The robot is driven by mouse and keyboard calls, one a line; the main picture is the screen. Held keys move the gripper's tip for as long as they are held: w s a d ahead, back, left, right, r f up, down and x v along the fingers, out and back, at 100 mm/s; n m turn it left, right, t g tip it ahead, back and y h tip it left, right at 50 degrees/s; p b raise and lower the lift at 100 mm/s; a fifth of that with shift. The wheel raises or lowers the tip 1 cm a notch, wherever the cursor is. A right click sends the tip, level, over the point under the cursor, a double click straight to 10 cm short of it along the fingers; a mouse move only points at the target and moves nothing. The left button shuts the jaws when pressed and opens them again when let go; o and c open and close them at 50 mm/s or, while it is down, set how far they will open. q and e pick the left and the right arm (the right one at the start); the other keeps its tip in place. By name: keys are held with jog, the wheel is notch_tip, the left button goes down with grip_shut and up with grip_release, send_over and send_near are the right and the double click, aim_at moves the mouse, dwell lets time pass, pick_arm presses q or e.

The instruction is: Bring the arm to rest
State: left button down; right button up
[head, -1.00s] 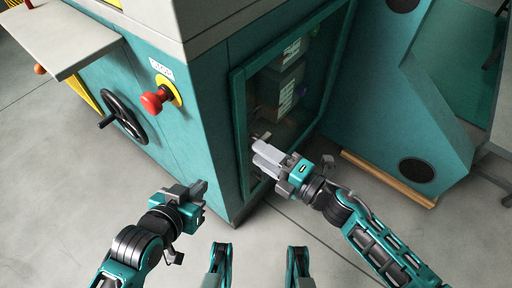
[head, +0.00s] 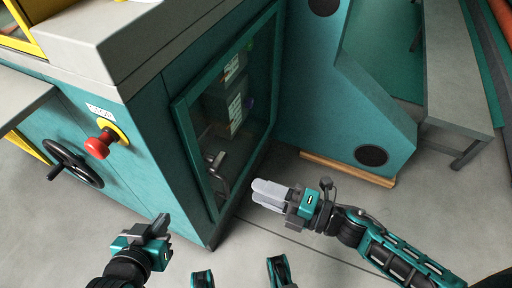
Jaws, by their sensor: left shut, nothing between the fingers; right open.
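My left gripper (head: 158,226) is at the lower left, shut and empty, in front of the teal machine (head: 150,115) and apart from it. My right gripper (head: 257,192) is right of the machine's near corner, open and empty, with its grey fingers pointing left. It is in front of the lower part of the framed glass door (head: 222,110). The door has a metal handle (head: 216,165), which is clear of the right gripper. Through the glass I see dark boxes with pale labels.
A red stop button (head: 98,147) and a black handwheel (head: 75,165) stick out from the machine's left face. A teal panel (head: 375,125) with a wooden strip (head: 345,169) at its foot stands at the right. A grey bench (head: 455,90) is beyond.

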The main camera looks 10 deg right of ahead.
jog(key=w+d+m+t+h, duration=0.35)
jog(key=m+h, duration=0.45)
jog(key=m, duration=0.8)
jog(key=s+d+f+m+g+h, duration=0.25)
jog(key=s+m, duration=0.25)
jog(key=m, duration=0.6)
pick_arm(q)
jog(key=s+a+r+y+p, duration=0.1)
jog(key=a+r+p, duration=0.2)
jog(key=r+p, duration=0.9)
jog(key=p, duration=0.5)
jog(key=shift+s+a+r, duration=0.15)
jog(key=shift+s+a, duration=0.15)
jog(key=shift+s, duration=0.1)
pick_arm(e)
jog(key=s+d+r+h, duration=0.1)
jog(key=d+r+h, duration=0.1)
jog(key=r, duration=1)
jog(key=shift+s+d+r+n+g, duration=0.15)
jog(key=shift+s+d+n+g, duration=0.2)
jog(key=shift+d, duration=0.3)
